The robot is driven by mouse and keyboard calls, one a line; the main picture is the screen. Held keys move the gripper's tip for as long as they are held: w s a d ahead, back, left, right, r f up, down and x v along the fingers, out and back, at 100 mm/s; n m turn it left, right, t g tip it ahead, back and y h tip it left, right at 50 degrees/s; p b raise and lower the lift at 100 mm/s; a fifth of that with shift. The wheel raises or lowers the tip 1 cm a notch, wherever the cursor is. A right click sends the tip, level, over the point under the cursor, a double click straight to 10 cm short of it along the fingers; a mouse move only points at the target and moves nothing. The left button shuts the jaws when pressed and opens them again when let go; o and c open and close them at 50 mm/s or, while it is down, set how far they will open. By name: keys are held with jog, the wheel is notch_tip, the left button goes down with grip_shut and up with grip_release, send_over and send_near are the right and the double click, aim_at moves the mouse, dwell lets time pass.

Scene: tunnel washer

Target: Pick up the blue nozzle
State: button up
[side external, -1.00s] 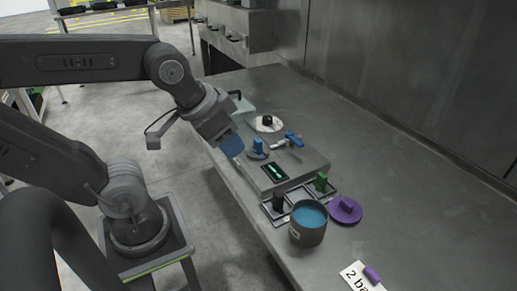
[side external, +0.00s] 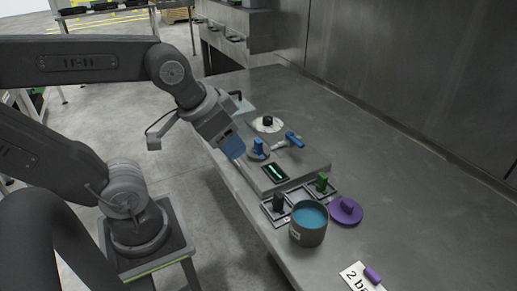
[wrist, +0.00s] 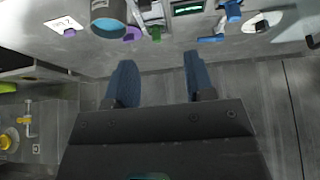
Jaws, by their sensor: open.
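Two blue parts are on the raised grey block. One is a blue piece with a pale grey stub (side external: 293,138), lying towards the right of the block; the other is an upright blue knob (side external: 258,145) on a round grey base. I cannot tell for sure which is the blue nozzle. Blue parts also show at the top of the wrist view (wrist: 232,12). My gripper (side external: 237,154) is beside the block's left edge, pointing down at a tilt, apart from both blue parts. In the wrist view, its blue fingers (wrist: 160,72) are spread with nothing between them.
A rack holds an upright black piece (side external: 278,201) and a green piece (side external: 322,181). In front stand a pot of blue liquid (side external: 308,217) and a purple disc (side external: 345,211). A white disc with a black knob (side external: 267,124) is behind.

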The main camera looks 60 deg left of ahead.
jog(key=n+g, duration=0.6)
jog(key=n, duration=1.2)
send_over(258, 140)
jog(key=f, duration=0.2)
notch_tip(258, 140, down, 13)
jog(key=shift+f, duration=0.1)
grip_shut()
